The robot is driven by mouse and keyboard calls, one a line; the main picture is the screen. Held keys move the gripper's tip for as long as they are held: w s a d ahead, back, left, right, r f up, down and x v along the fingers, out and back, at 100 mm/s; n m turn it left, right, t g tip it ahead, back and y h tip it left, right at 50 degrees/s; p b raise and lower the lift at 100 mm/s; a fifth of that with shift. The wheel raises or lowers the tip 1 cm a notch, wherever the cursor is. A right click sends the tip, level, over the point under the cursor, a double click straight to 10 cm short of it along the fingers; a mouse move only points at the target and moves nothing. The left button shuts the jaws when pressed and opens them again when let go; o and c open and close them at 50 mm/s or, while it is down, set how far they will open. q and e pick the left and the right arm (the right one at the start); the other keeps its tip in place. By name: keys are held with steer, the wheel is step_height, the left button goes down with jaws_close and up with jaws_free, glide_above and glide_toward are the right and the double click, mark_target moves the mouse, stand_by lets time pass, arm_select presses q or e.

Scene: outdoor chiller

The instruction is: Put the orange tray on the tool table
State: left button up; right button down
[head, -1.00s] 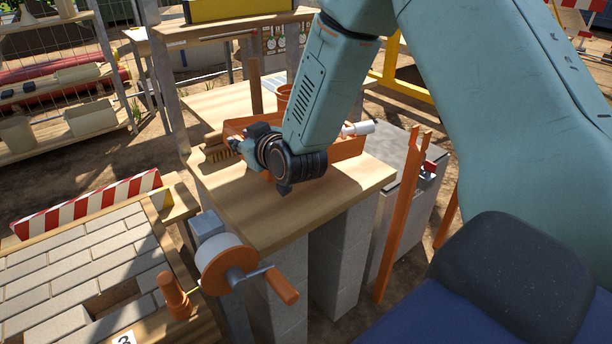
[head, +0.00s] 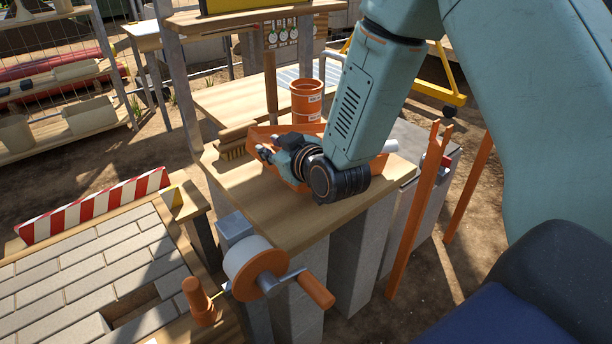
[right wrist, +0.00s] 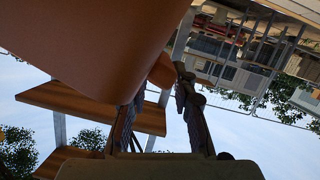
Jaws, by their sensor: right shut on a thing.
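The orange tray (head: 258,134) is at the wooden table top (head: 240,205) in the head view, partly hidden by my right arm. Whether its underside touches the wood cannot be told. My right gripper (head: 268,152) is at the tray's near left side and shut on it. In the right wrist view the tray (right wrist: 90,40) fills the upper left as a large orange-brown surface. Its edge runs to the fingers of my right gripper (right wrist: 163,100). A white cylinder (head: 390,146) shows at the tray's right end. My left gripper is not in view.
A labelled orange container (head: 307,100) stands behind the tray. A brush (head: 232,150) lies left of it, near an upright post. A reel with a crank (head: 255,268) stands at the table's front. Orange uprights (head: 425,215) stand to the right. The table's front left is bare.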

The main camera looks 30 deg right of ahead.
mark_target(273, 172)
steer(key=f, duration=0.1)
steer(key=f+b, duration=0.1)
steer(key=f, duration=0.3)
steer(key=shift+w+a, duration=0.2)
steer(key=shift+a, duration=0.15)
steer(key=shift+s+d+f, duration=0.1)
steer(key=shift+d+f, duration=0.15)
steer(key=shift+f, duration=0.15)
steer(key=shift+s+f+b, duration=0.1)
steer(key=shift+f+b, duration=0.25)
steer(key=shift+b, duration=0.05)
step_height(273, 172, down, 3)
steer(key=shift+a+r+b, duration=0.15)
steer(key=shift+r+b, duration=0.05)
steer(key=shift+b, duration=0.25)
steer(key=c, duration=1.5)
jaws_free()
steer(key=shift+s+f, duration=0.1)
steer(key=o, duration=0.3)
steer(key=shift+w, duration=0.2)
steer(key=shift+o, duration=0.4)
steer(key=shift+s, duration=0.1)
